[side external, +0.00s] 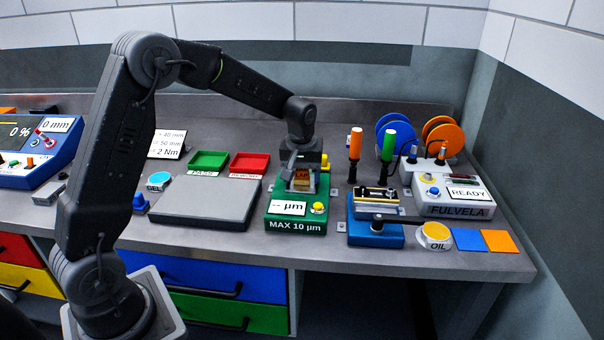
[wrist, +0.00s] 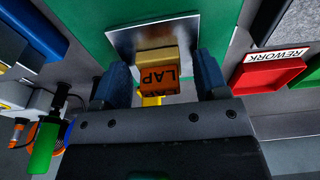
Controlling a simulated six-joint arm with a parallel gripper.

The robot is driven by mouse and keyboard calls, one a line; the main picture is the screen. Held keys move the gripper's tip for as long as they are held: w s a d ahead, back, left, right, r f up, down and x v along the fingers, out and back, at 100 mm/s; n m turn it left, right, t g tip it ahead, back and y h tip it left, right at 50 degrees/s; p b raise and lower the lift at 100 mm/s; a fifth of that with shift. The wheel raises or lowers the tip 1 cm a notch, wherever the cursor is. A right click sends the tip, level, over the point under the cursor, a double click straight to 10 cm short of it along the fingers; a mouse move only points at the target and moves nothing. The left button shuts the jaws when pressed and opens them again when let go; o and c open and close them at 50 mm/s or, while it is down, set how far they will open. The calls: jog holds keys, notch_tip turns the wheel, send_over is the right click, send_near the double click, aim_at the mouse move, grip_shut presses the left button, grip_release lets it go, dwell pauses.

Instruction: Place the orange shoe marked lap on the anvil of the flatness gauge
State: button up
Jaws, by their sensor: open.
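The orange shoe marked LAP (wrist: 158,78) sits between the two fingers of my gripper (wrist: 160,88) in the wrist view. A tan block face shows along one side of it. The fingers stand on either side of the shoe, with a narrow gap showing, so my gripper is open around it. The shoe is over the bright metal plate of the green flatness gauge (wrist: 95,50). In the side view the shoe (side external: 301,176) is low at the gauge (side external: 292,225), under my gripper (side external: 301,170). Whether its underside fully touches the plate is hidden.
The gauge display (side external: 289,208) reads "– µm". A grey surface plate (side external: 205,203) lies to the left, with a green tray (side external: 208,160) and a red rework tray (side external: 249,163) behind it. A blue fixture (side external: 376,233) and the orange and green handled tools (side external: 355,145) stand to the right.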

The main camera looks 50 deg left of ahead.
aim_at(301, 186)
notch_tip(301, 186, up, 12)
jog(key=s+d, duration=0.1)
jog(key=s+d+r+m+t, duration=0.1)
jog(key=s+d+r+m, duration=0.15)
jog(key=s, duration=0.25)
jog(key=s+d+r+m+t, duration=0.1)
jog(key=s+d+r, duration=0.1)
jog(key=s+d, duration=0.3)
jog(key=s+d+f+m+t, duration=0.1)
jog(key=s+m, duration=0.1)
jog(key=s, duration=0.6)
jog(key=s+d+f+m+t+h, duration=0.1)
jog(key=s+d+f+m, duration=0.1)
jog(key=s, duration=0.6)
jog(key=shift+d+f+m, duration=0.2)
jog(key=shift+f+m, duration=0.05)
jog(key=shift+m, duration=0.5)
